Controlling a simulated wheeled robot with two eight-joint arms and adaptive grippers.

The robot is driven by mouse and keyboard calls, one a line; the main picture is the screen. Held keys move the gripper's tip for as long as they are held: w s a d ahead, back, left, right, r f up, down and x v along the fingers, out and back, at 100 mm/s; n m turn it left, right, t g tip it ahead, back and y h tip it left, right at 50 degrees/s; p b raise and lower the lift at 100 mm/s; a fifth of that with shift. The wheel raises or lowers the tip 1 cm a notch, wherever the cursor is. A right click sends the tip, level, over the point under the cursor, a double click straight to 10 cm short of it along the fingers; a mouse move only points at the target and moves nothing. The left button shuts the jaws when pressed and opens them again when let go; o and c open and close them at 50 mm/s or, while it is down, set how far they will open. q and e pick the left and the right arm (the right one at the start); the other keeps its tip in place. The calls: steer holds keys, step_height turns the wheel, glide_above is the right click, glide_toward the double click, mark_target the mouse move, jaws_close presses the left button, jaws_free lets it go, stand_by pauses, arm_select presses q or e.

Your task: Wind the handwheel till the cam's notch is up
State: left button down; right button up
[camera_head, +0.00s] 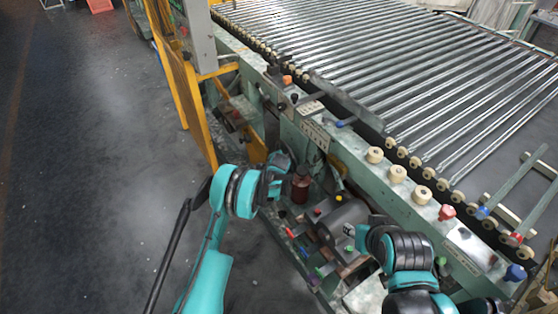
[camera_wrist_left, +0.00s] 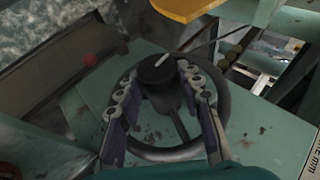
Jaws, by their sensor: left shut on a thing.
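The handwheel (camera_wrist_left: 172,153) is a dark ring with spokes, mounted on a green panel in the left wrist view. A dark round knob (camera_wrist_left: 155,73) with a pale mark rises from it. My left gripper (camera_wrist_left: 158,76) is shut on this knob, one finger on each side. In the head view my left gripper (camera_head: 284,176) is beside the machine frame, and its own arm hides much of it. My right gripper (camera_head: 366,230) is over the lower machine parts; its fingers are too small and dark to read. I cannot make out the cam or its notch.
A roller conveyor (camera_head: 410,75) fills the upper right. Its green side rail (camera_head: 340,145) carries pale round knobs (camera_head: 397,174) and a red knob (camera_head: 446,212). A yellow post (camera_head: 187,100) stands left of the machine. A dark red cylinder (camera_head: 300,188) is close to my left gripper. Open floor (camera_head: 90,160) lies left.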

stand_by(0.4)
arm_select(q)
steer(key=c, duration=1)
jaws_free()
steer(key=shift+f, duration=0.1)
steer(key=v, duration=1.2)
steer(key=shift+s+d+f, duration=0.15)
steer(key=shift+s, duration=0.05)
